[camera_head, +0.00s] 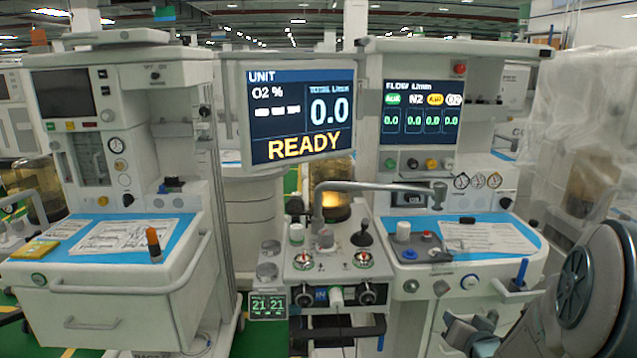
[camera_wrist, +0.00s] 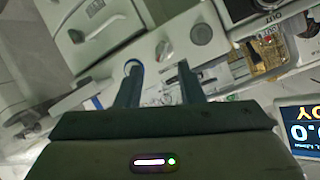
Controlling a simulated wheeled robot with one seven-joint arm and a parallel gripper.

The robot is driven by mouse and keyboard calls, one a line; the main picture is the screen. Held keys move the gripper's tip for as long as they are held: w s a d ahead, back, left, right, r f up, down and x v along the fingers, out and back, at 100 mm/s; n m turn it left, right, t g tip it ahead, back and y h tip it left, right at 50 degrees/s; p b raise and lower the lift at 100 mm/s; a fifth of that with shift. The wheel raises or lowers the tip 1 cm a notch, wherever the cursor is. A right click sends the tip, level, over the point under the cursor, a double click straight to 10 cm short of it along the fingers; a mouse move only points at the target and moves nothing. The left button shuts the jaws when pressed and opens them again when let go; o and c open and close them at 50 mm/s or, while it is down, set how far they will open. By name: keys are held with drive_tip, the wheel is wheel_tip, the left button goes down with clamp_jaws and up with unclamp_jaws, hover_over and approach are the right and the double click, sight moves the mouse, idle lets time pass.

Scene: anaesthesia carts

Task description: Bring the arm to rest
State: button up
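My arm (camera_head: 585,290) shows at the lower right of the head view, bent in front of the right-hand cart. In the wrist view my gripper (camera_wrist: 158,72) has its two fingers apart, with nothing held between them. Behind the fingers, a pale machine surface with a round grey knob (camera_wrist: 201,33) shows tilted. I cannot tell the distance from the fingertips to that surface. My fingertips cannot be made out clearly in the head view.
The right cart (camera_head: 480,275) stands close to my arm. A screen reading READY (camera_head: 300,110) and a central valve block (camera_head: 335,265) stand mid-view. The left cart (camera_head: 110,290) holds papers and an orange-handled tool (camera_head: 153,243). Plastic sheeting (camera_head: 590,130) hangs at right.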

drive_tip(key=s+a+r+n+g+p, duration=0.2)
drive_tip(key=s+a+r+g+p, duration=0.3)
drive_tip(key=s+a+r, duration=0.3)
drive_tip(key=s+a+r+n+g+y+p, duration=0.1)
drive_tip(key=s+a+r+n+g+p, duration=0.2)
drive_tip(key=s+a+r+g+p, duration=0.2)
drive_tip(key=s+a+r+p, duration=0.3)
drive_tip(key=s+r, duration=0.3)
drive_tip(key=s, duration=0.1)
drive_tip(key=shift+s+r+n+g, duration=0.2)
drive_tip(key=shift+s+n+g, duration=0.1)
drive_tip(key=shift+d, duration=0.2)
